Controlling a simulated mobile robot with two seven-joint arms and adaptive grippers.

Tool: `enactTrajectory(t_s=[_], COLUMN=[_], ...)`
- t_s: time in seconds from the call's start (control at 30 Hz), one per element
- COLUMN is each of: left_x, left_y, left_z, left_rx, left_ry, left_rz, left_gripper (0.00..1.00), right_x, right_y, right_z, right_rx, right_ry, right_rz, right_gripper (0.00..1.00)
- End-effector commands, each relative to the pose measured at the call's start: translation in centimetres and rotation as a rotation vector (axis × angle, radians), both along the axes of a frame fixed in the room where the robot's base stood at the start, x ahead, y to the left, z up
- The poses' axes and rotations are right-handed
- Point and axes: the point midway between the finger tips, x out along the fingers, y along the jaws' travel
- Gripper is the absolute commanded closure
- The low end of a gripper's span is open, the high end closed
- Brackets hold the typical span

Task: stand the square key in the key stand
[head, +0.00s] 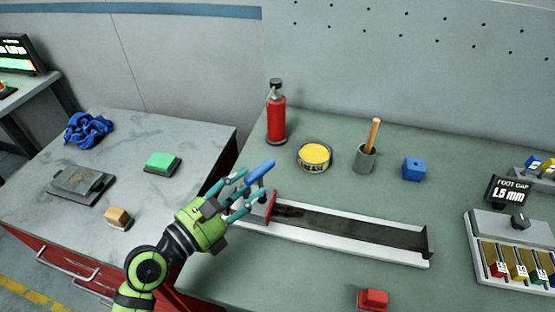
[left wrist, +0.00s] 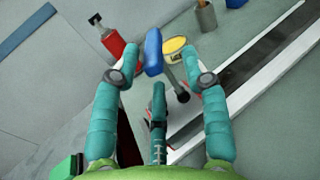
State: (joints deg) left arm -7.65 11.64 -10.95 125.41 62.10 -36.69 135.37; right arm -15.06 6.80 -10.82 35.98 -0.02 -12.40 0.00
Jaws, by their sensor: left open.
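A blue elongated handle (head: 260,172), which looks like the square key's, shows at the fingertips of my left gripper (head: 245,190). In the left wrist view the blue handle (left wrist: 152,52) lies between the two spread fingers, with a thin dark rod near its lower end. My left gripper is open; I cannot tell whether a finger touches the handle. The key's lower end is unclear. I cannot tell for sure which thing is the key stand; a grey cup (head: 365,160) holding a wooden stick and a small blue block (head: 413,169) stand to the right. My right gripper is not in view.
The long label channel (head: 350,232) with a red end plate (head: 271,206) runs right of my gripper. A red bottle (head: 276,118) and yellow tin (head: 314,155) stand behind. A red block (head: 373,299) is in front. A gauge box (head: 512,228) is at right.

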Motion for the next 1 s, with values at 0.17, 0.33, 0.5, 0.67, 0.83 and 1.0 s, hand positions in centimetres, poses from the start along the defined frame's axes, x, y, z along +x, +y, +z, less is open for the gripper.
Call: enactTrajectory(t_s=[0.17,0.33,0.5,0.67,0.83,1.0], left_x=[1.5,3.6,4.9,5.1,5.0,5.0], left_y=[-1.3,-2.8,-4.1,-4.3,-4.3,-4.3], left_z=[0.3,0.8,0.5,0.3,0.3,0.3], left_rx=[0.000,0.003,0.003,0.004,0.004,0.004], left_ry=[-0.001,-0.003,-0.001,-0.001,-0.001,-0.001], left_rz=[-0.001,-0.001,0.000,-0.001,-0.001,-0.001], left_gripper=[0.55,0.55,0.55,0.55,0.79,1.00], right_x=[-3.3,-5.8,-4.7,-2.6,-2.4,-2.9], right_y=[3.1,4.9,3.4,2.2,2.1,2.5], right_z=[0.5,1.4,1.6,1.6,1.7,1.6], right_rx=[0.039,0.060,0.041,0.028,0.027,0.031], right_ry=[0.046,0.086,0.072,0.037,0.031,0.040], right_rz=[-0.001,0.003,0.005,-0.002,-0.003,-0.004], right_gripper=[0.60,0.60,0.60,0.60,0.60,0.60])
